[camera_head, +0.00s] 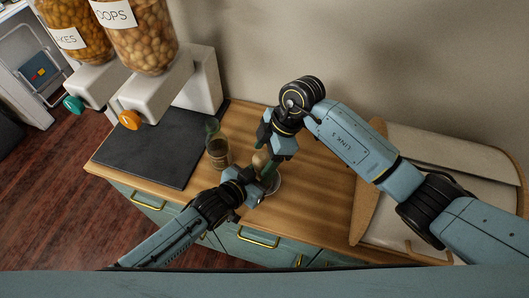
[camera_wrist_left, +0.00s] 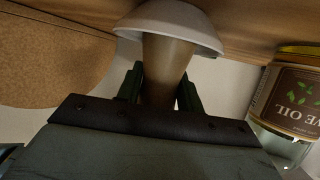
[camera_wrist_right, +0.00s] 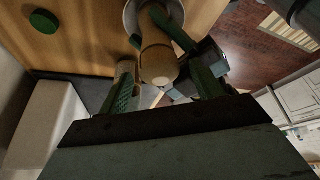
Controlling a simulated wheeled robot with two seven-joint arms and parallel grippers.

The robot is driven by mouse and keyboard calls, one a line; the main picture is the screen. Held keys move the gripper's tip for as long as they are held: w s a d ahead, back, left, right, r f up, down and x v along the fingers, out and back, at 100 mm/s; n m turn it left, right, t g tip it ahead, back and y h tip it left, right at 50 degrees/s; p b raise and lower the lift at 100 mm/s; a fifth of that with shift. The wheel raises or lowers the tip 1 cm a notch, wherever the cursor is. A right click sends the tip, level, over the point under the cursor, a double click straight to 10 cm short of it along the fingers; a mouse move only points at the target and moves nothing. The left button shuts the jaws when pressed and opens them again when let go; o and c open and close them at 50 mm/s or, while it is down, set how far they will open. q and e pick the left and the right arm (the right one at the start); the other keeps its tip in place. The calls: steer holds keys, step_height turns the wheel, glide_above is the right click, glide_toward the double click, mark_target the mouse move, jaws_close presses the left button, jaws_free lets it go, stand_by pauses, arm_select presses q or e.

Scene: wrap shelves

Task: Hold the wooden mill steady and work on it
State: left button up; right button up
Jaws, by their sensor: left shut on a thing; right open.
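The wooden mill shows its pale rounded top (camera_head: 259,158) in the head view, between my two grippers. In the left wrist view its brown body (camera_wrist_left: 166,66) is between the green fingers of my left gripper (camera_wrist_left: 160,88), which is shut on it. A white bowl (camera_head: 272,184) is at the mill's foot; its rim also shows in the left wrist view (camera_wrist_left: 178,18). In the right wrist view the mill's top (camera_wrist_right: 158,66) faces my open right gripper (camera_wrist_right: 165,92), whose fingers are apart on either side. The mill's lower end is partly hidden by my left gripper.
An olive oil bottle (camera_head: 218,153) stands close left of the mill; its label shows in the left wrist view (camera_wrist_left: 298,98). A dark slab (camera_head: 150,150) and two cereal dispensers (camera_head: 140,40) are at left. A bread box (camera_head: 440,160) stands at right. The counter front (camera_head: 300,225) is clear.

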steer(key=shift+f, duration=0.1)
steer(key=c, duration=1)
steer(key=shift+w+n+g+h, duration=0.1)
steer(key=shift+n+g+h, duration=0.3)
steer(key=shift+n, duration=1.2)
steer(key=o, duration=1)
steer(key=v, duration=1.2)
steer(key=shift+d, duration=0.15)
steer(key=shift+w, duration=0.15)
arm_select(q)
steer(key=o, duration=1.2)
